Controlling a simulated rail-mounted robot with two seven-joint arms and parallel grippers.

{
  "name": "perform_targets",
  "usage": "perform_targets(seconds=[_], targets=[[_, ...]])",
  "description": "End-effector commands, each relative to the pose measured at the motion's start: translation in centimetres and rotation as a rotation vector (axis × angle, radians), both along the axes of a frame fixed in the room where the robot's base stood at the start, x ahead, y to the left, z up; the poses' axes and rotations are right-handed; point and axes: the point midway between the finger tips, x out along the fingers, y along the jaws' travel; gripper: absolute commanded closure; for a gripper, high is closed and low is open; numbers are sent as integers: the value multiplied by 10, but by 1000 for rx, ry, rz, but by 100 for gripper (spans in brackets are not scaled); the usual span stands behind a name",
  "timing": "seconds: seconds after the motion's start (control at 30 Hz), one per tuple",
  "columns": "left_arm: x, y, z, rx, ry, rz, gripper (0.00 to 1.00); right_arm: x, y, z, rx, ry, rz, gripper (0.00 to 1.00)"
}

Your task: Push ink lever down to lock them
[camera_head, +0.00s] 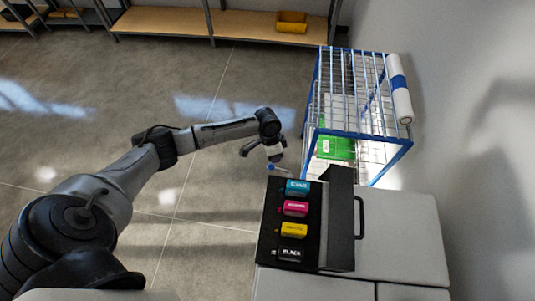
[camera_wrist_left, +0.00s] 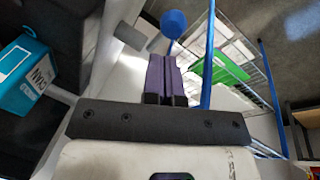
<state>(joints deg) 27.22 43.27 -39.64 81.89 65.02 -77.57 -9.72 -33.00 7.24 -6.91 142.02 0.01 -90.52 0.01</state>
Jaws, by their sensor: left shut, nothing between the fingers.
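The ink lever shows as a blue knob (camera_head: 271,167) on a thin light rod at the far left corner of the printer's black ink bay. In the left wrist view the blue knob (camera_wrist_left: 173,22) is just beyond my fingertips, on a grey rod. My left gripper (camera_head: 276,158) is above the far end of the ink bay, close to the knob. In the wrist view its purple fingers (camera_wrist_left: 165,72) are together and empty. I cannot tell whether they touch the lever. Cyan (camera_head: 298,187), magenta (camera_head: 295,208), yellow (camera_head: 293,230) and black (camera_head: 291,254) cartridges sit in a row.
The printer (camera_head: 400,235) has a raised black cover (camera_head: 340,220) right of the cartridges. A blue wire cart (camera_head: 345,133) with a green box (camera_head: 335,146) stands just beyond it, near my gripper. The wall is at the right; open floor lies to the left.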

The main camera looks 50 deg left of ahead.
Motion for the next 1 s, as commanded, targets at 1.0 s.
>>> perform_targets(seconds=[1.0], targets=[[10,-11,4,2,3,2,100,-2,2,7,7,3,-5,100]])
